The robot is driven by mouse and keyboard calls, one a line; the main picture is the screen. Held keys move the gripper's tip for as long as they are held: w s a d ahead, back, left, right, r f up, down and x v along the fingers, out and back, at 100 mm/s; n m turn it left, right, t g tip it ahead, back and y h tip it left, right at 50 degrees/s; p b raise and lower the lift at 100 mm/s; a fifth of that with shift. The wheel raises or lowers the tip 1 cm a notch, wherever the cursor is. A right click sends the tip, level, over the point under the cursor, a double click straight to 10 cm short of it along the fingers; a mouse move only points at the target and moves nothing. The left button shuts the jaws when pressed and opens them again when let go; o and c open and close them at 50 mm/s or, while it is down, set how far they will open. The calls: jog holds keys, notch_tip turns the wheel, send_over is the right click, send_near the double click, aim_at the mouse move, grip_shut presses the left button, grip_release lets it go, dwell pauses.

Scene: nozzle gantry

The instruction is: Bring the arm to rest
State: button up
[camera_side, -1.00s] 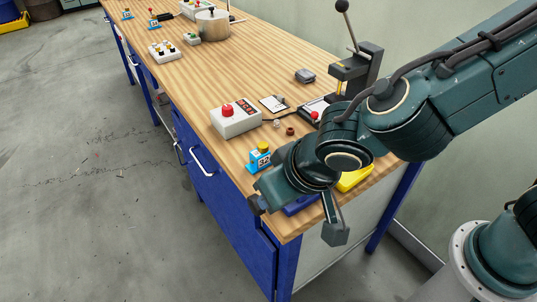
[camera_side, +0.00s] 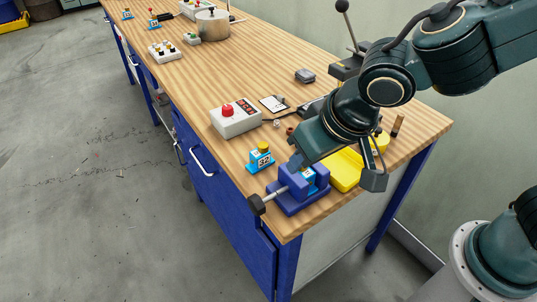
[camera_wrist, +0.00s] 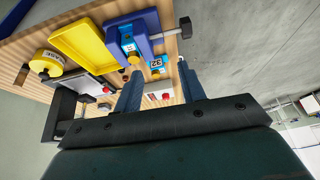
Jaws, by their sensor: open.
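My gripper (camera_side: 297,162) hangs above the front end of the wooden workbench (camera_side: 240,70), tilted down to the left, just above and behind a blue vise (camera_side: 290,203). In the wrist view its two fingers (camera_wrist: 160,70) stand apart with nothing between them. The vise also shows in the wrist view (camera_wrist: 152,24), with a light-blue numbered block (camera_side: 308,175) in its jaws. I cannot tell in the side view whether the fingers touch that block; the wrist view shows them apart from it.
A second light-blue numbered block (camera_side: 260,160) stands left of the vise. A yellow tray (camera_side: 344,172) lies to the right. A white box with a red button (camera_side: 235,120), a clipboard (camera_side: 273,104) and a lever press (camera_side: 345,68) stand farther back. Open air lies above the bench.

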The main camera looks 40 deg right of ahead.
jog(key=s+d+r, duration=0.2)
jog(key=d+r, duration=0.1)
jog(key=d, duration=0.4)
jog(key=s+d+r, duration=0.1)
jog(key=d+r, duration=0.2)
jog(key=d, duration=0.4)
jog(key=s+d+r, duration=0.2)
jog(key=s+d, duration=0.6)
jog(key=s, duration=0.1)
jog(key=shift+s+d+t, duration=0.15)
jog(key=shift+s+t, duration=0.15)
jog(key=shift+s, duration=0.1)
